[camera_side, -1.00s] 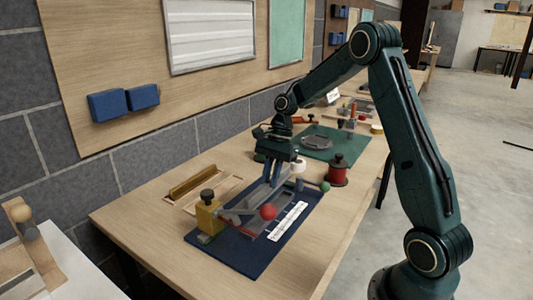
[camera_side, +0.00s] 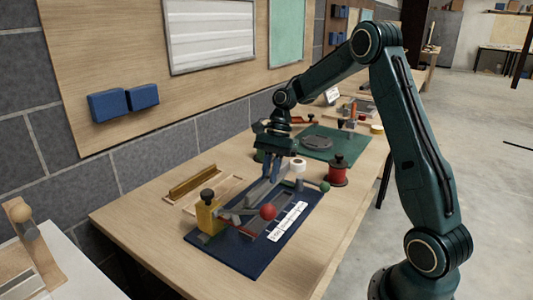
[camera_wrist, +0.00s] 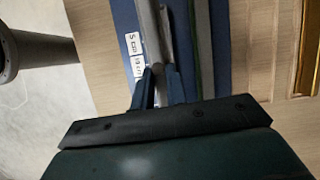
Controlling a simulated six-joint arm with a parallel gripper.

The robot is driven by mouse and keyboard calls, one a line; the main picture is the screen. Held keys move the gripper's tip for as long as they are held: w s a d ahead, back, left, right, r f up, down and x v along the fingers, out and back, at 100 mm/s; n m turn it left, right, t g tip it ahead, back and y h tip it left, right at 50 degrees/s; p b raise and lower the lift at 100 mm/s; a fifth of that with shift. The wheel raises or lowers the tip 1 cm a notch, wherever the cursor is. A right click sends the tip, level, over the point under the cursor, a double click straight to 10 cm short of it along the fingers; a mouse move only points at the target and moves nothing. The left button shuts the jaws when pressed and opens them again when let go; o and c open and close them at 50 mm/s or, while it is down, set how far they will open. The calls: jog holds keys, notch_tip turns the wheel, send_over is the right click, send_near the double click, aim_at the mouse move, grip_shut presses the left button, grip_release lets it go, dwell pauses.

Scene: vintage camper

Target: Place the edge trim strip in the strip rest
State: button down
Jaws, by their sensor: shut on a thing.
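My gripper (camera_side: 271,180) is shut on a slim grey bar (camera_wrist: 150,25) over the blue board (camera_side: 237,262). The bar's end shows between the fingers in the wrist view; I cannot tell whether it is the edge trim strip or part of the fixture. The bar slopes toward a yellow block (camera_side: 207,218) with a dark knob. A brass-coloured strip (camera_side: 192,182) lies along a shallow wooden tray (camera_side: 228,190) left of the board, and shows at the right of the wrist view (camera_wrist: 312,45). I cannot tell which part is the strip rest.
A red ball knob (camera_side: 268,212) and a white scale label (camera_side: 288,221) are close to the gripper. A green knob (camera_side: 325,187), red spool (camera_side: 338,172) and white roll (camera_side: 298,165) stand behind. A green mat (camera_side: 345,143) lies farther back. Bare table (camera_side: 150,229) is front left.

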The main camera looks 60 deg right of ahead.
aim_at(261, 183)
jog(key=n, duration=0.1)
jog(key=w+f+n+g, duration=0.1)
jog(key=n, duration=0.1)
jog(key=f+n, duration=0.1)
jog(key=shift+w+a+f+n+g, duration=0.1)
jog(key=shift+w+a+n+g, duration=0.05)
jog(key=shift+a+n+g, duration=0.2)
jog(key=n, duration=0.1)
jog(key=f+n+g, duration=0.1)
jog(key=a+n+h, duration=0.1)
jog(key=n, duration=0.1)
jog(key=shift+w+f+g, duration=0.2)
jog(key=shift+w+g, duration=0.05)
jog(key=shift+w, duration=0.1)
jog(key=n, duration=0.1)
jog(key=a+n+h, duration=0.1)
jog(key=n, duration=0.1)
jog(key=f+n, duration=0.1)
jog(key=shift+w+a+f+n+g+h, duration=0.1)
jog(key=shift+w+a+n+g+h, duration=0.2)
jog(key=shift+w+a+g, duration=0.1)
jog(key=shift+w+a+f+n+h, duration=0.15)
jog(key=shift+a+n+h, duration=0.2)
jog(key=shift+n, duration=0.35)
jog(key=shift+s+a+f+n+h, duration=0.1)
jog(key=shift+a+n+h, duration=0.2)
jog(key=shift+n, duration=0.35)
jog(key=shift+w+a+f+n+h, duration=0.15)
jog(key=shift+a+n+h, duration=0.2)
jog(key=shift+n, duration=0.35)
